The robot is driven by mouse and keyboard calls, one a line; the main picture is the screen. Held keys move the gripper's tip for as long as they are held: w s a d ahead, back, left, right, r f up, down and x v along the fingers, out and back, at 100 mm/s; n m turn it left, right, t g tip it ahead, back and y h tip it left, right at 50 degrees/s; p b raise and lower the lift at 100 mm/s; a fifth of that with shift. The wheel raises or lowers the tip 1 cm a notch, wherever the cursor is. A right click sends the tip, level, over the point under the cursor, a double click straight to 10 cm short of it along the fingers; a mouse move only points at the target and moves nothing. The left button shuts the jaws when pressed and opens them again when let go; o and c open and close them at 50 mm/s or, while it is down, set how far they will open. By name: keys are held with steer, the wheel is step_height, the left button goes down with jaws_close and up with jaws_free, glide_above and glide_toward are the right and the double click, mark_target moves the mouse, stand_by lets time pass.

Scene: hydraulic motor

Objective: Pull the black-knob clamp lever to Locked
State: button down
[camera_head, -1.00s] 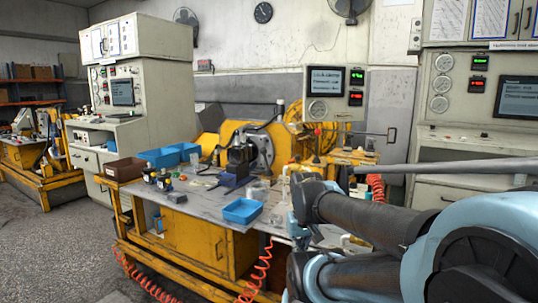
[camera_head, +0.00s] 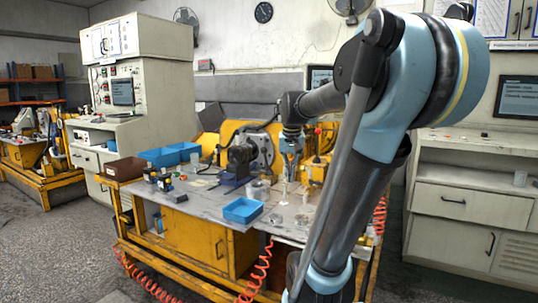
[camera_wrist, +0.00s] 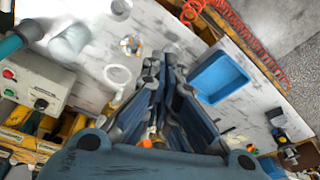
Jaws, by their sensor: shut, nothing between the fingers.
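I cannot pick out the black-knob clamp lever with certainty in either view. The yellow motor rig (camera_head: 232,130) stands at the back of the bench, with a dark cylindrical fixture (camera_head: 240,158) in front of it. My gripper (camera_head: 290,172) hangs above the bench, right of this fixture, small in the head view. In the wrist view my gripper (camera_wrist: 165,65) fills the middle, its dark blue-grey fingers shut and empty. Its fingers and my arm hide part of the bench and the right side of the rig.
A blue tray (camera_head: 242,210) lies at the bench front; it also shows in the wrist view (camera_wrist: 218,78). Blue bins (camera_head: 170,155) and a brown bin (camera_head: 125,169) stand left. A button box (camera_wrist: 35,82) shows in the wrist view. Red coiled hoses (camera_head: 262,268) hang at the front.

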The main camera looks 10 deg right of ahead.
steer(key=w+d+r+m, duration=0.1)
steer(key=w+r+m, duration=0.35)
steer(key=w, duration=1.65)
steer(key=w+r+m, duration=0.1)
steer(key=w+r, duration=0.6)
steer(key=w, duration=1.4)
steer(key=w+f+m, duration=0.2)
steer(key=w+f, duration=0.3)
steer(key=w, duration=0.7)
glide_above(266, 159)
steer(key=w+d, duration=0.3)
step_height(266, 159, down, 11)
steer(key=shift+s+a+f+n+h, duration=0.15)
steer(key=shift+s+a+n+h, duration=0.15)
steer(key=shift+a, duration=0.15)
